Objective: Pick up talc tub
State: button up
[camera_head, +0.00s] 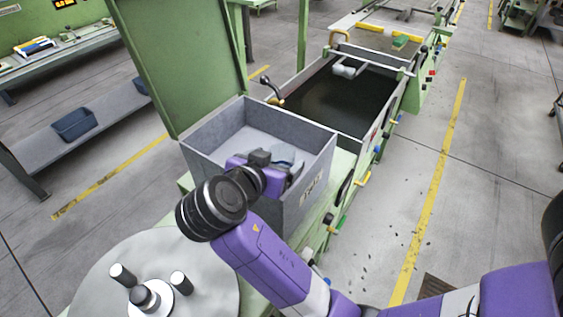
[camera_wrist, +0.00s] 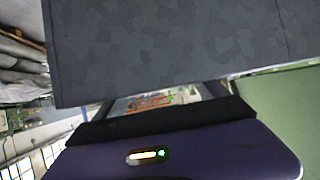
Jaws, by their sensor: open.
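A grey open-topped tub (camera_head: 215,128) with a pale label on its right side, which I take to be the talc tub, stands upright on a green machine. Its near corner is partly hidden by my arm. My gripper (camera_head: 284,158) shows in front of the tub's inside in the head view; I cannot tell its exact depth or whether it touches the tub. The jaws are open, and I see nothing held. In the wrist view a dark grey speckled surface (camera_wrist: 160,45), probably a tub wall, fills the top and hides the fingertips.
A green upright panel (camera_head: 180,60) stands behind the tub at left. A dark water trough (camera_head: 345,98) lies beyond it. The floor at right (camera_head: 490,190) is mostly clear.

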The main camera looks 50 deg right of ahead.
aim_at(286, 151)
jog(key=shift+r+p+x, duration=0.2)
jog(key=shift+p+x, duration=0.9)
jog(key=shift+x, duration=2.4)
jog(key=shift+w+d, duration=0.1)
jog(key=shift+w, duration=0.05)
jog(key=c, duration=1.4)
